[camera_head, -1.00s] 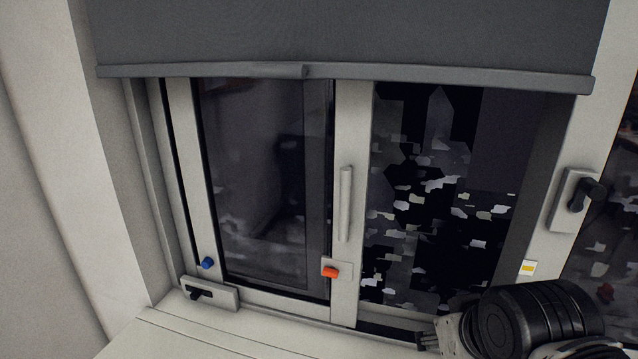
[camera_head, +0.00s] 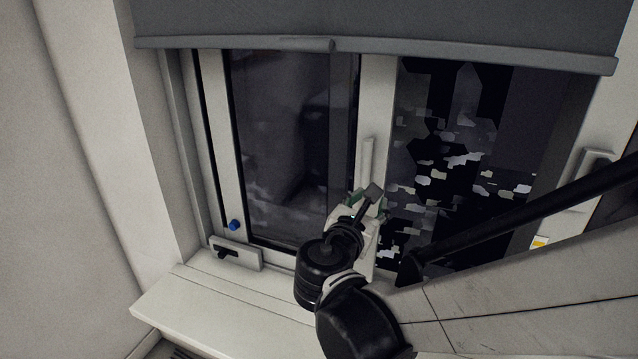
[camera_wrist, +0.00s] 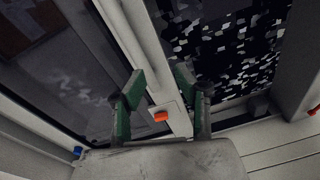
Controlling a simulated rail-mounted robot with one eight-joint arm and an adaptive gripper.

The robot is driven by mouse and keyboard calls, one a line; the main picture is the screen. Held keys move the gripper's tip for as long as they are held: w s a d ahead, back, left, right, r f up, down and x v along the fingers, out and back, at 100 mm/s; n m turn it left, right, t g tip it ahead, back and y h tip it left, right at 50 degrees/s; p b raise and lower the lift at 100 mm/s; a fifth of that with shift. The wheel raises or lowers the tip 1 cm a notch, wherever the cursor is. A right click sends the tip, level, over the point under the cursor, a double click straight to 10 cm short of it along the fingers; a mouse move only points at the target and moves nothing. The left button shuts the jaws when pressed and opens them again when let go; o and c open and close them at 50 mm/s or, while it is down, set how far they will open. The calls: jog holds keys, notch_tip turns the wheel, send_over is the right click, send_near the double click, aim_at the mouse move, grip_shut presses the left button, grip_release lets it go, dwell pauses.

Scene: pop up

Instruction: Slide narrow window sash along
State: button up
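The narrow window sash (camera_head: 217,150) stands at the left of the window, a pale frame around dark glass. Its right stile shows in the wrist view (camera_wrist: 143,45). A vertical handle bar (camera_head: 368,160) runs along that stile in the head view. An orange knob (camera_wrist: 160,117) sits low on the stile, between my fingers in the wrist view; my gripper hides it in the head view. My gripper (camera_head: 362,198) is in front of the lower stile. In the wrist view my gripper (camera_wrist: 158,85) has its two green-padded fingers apart, with nothing visibly held between them.
A blue knob (camera_head: 234,225) and a small latch plate (camera_head: 236,253) are at the sash's lower left. A grey blind (camera_head: 400,25) hangs above. The sill (camera_head: 215,310) is clear at left. The opening right of the stile shows a dark patterned outside.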

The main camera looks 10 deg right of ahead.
aim_at(365, 178)
jog(key=w+n, duration=0.1)
jog(key=w, duration=0.1)
jog(key=w+n+t, duration=0.1)
jog(key=w, duration=0.1)
jog(key=w+r, duration=0.1)
jog(key=w, duration=0.2)
jog(key=shift+w+d+r+n+t, duration=0.1)
jog(key=shift+d+n+t, duration=0.2)
jog(key=shift+d+n, duration=0.1)
jog(key=shift+w+d, duration=0.1)
jog(key=shift+w, duration=0.15)
jog(key=shift+c, duration=0.5)
grip_shut()
jog(key=shift+s, duration=0.1)
